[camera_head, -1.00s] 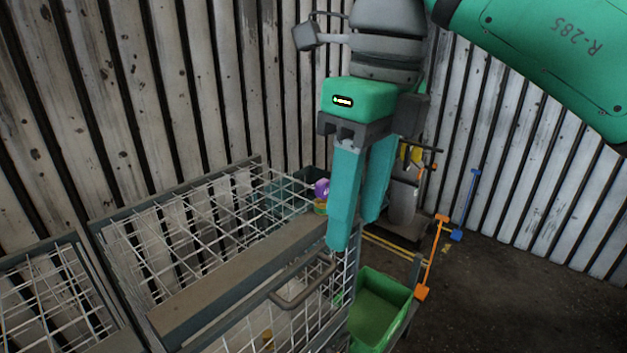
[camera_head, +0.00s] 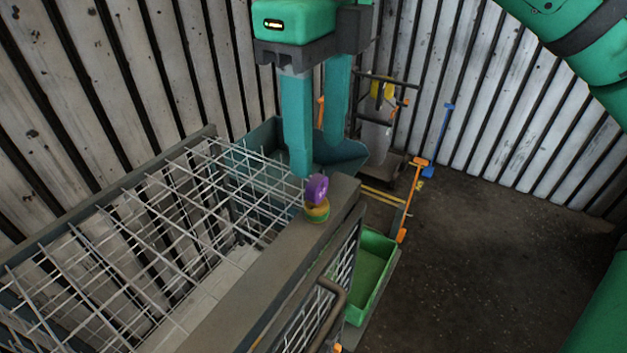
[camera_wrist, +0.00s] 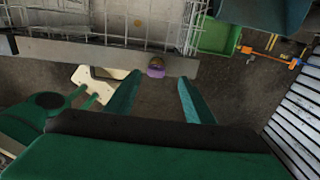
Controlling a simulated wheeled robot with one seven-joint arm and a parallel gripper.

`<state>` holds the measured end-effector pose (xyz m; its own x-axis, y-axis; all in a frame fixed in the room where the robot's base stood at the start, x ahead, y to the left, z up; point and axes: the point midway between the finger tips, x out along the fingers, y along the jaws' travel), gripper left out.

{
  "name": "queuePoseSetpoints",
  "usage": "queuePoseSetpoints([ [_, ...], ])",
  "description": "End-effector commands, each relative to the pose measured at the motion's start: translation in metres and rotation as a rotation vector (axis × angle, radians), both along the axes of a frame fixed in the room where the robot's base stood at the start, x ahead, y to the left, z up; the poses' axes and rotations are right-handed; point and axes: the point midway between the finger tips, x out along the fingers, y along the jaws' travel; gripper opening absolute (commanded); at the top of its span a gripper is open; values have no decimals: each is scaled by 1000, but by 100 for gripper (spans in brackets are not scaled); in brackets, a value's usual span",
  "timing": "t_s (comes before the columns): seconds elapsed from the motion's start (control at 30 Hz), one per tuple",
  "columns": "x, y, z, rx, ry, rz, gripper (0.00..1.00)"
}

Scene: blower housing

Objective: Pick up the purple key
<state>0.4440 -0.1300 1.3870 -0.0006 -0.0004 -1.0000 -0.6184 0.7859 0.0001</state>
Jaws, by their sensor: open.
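The purple key (camera_head: 317,188) is a small round-headed piece. It stands on a yellow and green round base (camera_head: 318,211) on the flat top beam of a wire cage. My gripper (camera_head: 318,158) points down with its two teal fingers apart and empty. In the head view its fingertips are just above and behind the key. In the wrist view the key (camera_wrist: 156,72) shows between the fingertips of my gripper (camera_wrist: 158,77), beyond them at the beam's edge. Whether the fingers are level with the key I cannot tell.
The wire cage (camera_head: 155,235) has open mesh and a handle (camera_head: 333,300) on its side. A green bin (camera_head: 371,270) is right of it, a teal bin (camera_head: 345,157) behind. An orange-handled tool (camera_head: 411,200) stands farther right. Open floor (camera_head: 480,260) lies at right.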

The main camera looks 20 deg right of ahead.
Motion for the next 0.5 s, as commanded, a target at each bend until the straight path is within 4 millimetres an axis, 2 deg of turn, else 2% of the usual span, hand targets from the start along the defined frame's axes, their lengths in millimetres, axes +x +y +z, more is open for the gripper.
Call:
queuePoseSetpoints([
  [0.1, 0, 0, -18, 0, 1, 2, 48],
  [0.37, -2, 0, -35, 0, 0, 0, 48],
  [0.5, -9, -2, -52, -1, 1, -5, 48],
])
